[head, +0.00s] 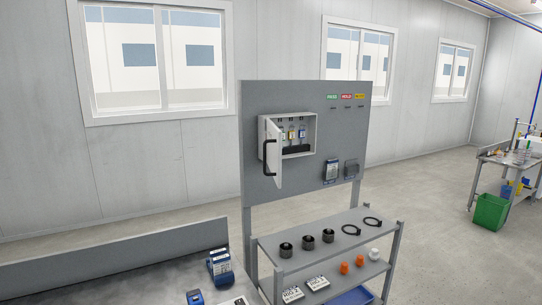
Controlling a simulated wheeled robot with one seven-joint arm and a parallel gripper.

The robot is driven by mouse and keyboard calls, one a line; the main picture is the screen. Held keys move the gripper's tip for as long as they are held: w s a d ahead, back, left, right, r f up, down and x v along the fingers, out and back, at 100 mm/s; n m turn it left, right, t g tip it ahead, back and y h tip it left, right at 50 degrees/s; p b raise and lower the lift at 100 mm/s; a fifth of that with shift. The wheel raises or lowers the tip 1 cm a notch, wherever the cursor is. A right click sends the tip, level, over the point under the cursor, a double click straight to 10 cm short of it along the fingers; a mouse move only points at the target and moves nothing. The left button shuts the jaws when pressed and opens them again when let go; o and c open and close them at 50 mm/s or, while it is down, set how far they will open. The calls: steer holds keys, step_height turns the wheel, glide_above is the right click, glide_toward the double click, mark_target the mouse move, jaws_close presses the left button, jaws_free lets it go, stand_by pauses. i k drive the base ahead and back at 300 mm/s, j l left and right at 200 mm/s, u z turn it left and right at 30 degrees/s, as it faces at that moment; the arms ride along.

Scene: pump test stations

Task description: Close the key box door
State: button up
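The key box (304,133) is a light grey box fixed to the upper left of a grey upright panel in the head view. Its door (273,148) is hinged on the box's left side and stands open, swung outward. A black handle (267,157) is on the door's face. Inside the box hang several tagged keys (291,134), with a dark strip below them. My gripper is not in view, and no part of my arm shows near the box.
A grey shelf unit (318,242) below the panel carries black rings, cables, orange parts and a blue tray. A low grey bench (160,283) with blue devices stands at front left. Open floor (435,230) lies to the right, before a green bin (490,212).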

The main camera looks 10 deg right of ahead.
mark_target(272, 147)
steer(key=j+z, duration=0.2)
steer(key=j, duration=0.3)
steer(key=k+j+z, duration=0.25)
steer(key=j, duration=0.2)
steer(key=i+l+u, duration=0.1)
steer(key=l+u, duration=0.65)
steer(key=i+l+u, duration=0.1)
steer(key=l+u, duration=1.55)
steer(key=k+l+u, duration=0.1)
steer(key=l+u, duration=0.35)
steer(key=k+l+u, duration=0.2)
steer(key=u, duration=0.2)
